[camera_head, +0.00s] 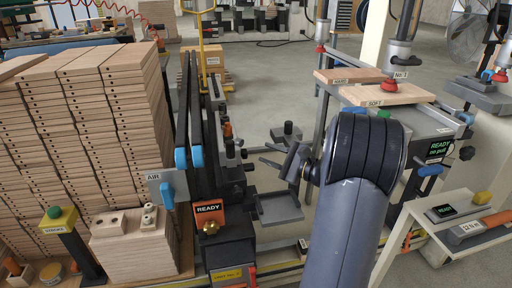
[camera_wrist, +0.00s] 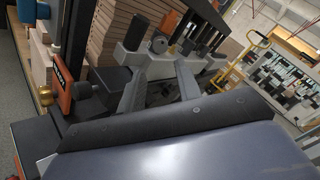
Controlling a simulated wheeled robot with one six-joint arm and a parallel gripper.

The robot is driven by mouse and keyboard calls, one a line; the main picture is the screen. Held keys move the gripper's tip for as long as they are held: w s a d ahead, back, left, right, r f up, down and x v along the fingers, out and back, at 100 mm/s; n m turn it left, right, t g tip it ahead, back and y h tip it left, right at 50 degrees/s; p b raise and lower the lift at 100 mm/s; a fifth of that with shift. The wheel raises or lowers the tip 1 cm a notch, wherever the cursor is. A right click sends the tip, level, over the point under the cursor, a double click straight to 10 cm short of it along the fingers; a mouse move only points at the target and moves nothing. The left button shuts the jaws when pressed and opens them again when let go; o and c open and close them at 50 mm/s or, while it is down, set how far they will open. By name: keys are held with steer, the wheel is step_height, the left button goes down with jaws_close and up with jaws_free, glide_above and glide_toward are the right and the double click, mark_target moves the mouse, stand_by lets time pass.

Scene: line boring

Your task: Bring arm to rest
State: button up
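My arm (camera_head: 352,190) rises from the bottom of the head view and bends over at the top. My gripper (camera_head: 276,160) shows small and partly hidden at its left side, in the air in front of the boring machine. In the wrist view two grey fingers of my gripper (camera_wrist: 158,82) stand apart beyond a dark bar, and nothing shows held between them. The boring machine (camera_head: 205,150) stands left of my gripper, with an orange READY sign (camera_head: 209,213). A small gap seems to part gripper and machine, but the depth is hard to tell.
Tall stacks of drilled boards (camera_head: 85,110) fill the left. A block (camera_head: 135,240) with small fittings stands at lower left. At right are a bench with boards marked HARD (camera_head: 345,76) and SOFT (camera_head: 385,95), and a small table (camera_head: 465,215). Open floor (camera_head: 270,75) lies behind.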

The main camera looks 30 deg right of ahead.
mark_target(242, 143)
steer(key=b+x, duration=0.1)
steer(key=x, duration=1)
steer(key=shift+s, duration=0.1)
steer(key=shift+d, duration=0.1)
